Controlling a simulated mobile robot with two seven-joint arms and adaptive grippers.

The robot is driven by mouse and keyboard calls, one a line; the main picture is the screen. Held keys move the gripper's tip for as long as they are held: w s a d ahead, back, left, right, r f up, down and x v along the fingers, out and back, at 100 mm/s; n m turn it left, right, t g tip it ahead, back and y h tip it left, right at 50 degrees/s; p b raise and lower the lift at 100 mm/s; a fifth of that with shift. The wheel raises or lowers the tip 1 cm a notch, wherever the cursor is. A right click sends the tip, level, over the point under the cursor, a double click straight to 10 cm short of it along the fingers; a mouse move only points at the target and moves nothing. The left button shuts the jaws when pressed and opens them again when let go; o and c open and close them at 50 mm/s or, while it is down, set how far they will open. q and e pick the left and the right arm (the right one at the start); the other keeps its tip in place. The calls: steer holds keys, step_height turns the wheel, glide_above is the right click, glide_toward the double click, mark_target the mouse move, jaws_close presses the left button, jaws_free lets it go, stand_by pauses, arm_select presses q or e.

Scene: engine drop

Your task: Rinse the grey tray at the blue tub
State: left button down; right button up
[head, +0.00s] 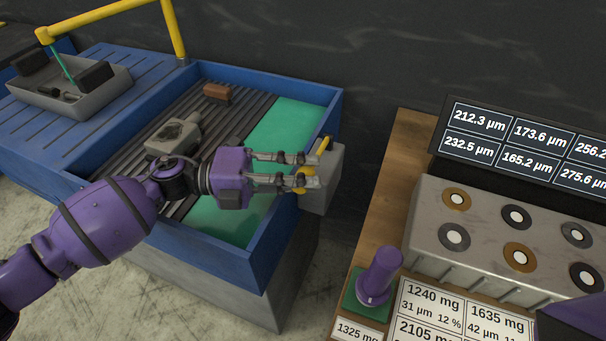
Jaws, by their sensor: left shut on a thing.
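The blue tub (255,262) stands in the middle left, with green liquid (290,124) and a dark slatted rack (190,122) inside. A grey tray (30,97) sits on the ribbed blue bench left of the tub, with dark blocks and small parts in it. My left gripper (308,171) reaches across the tub to its right edge. It is shut on a yellow lever (324,145) of a grey box (326,185) there; the fingers partly hide the lever. My right gripper is not in view.
A grey part (173,136) and a brown block (217,93) lie on the rack. A yellow pipe (105,12) arches over the bench. At right, a wooden table (393,185) bears a grey block with round holes (485,220), a purple-handled tool (380,275) and number panels.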

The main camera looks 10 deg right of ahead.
arm_select(q)
steer(key=shift+f, duration=0.2)
steer(key=c, duration=1.7)
jaws_free()
steer(key=shift+o, duration=0.9)
steer(key=shift+r, duration=0.1)
steer(key=v, duration=1.2)
steer(key=shift+s, duration=0.1)
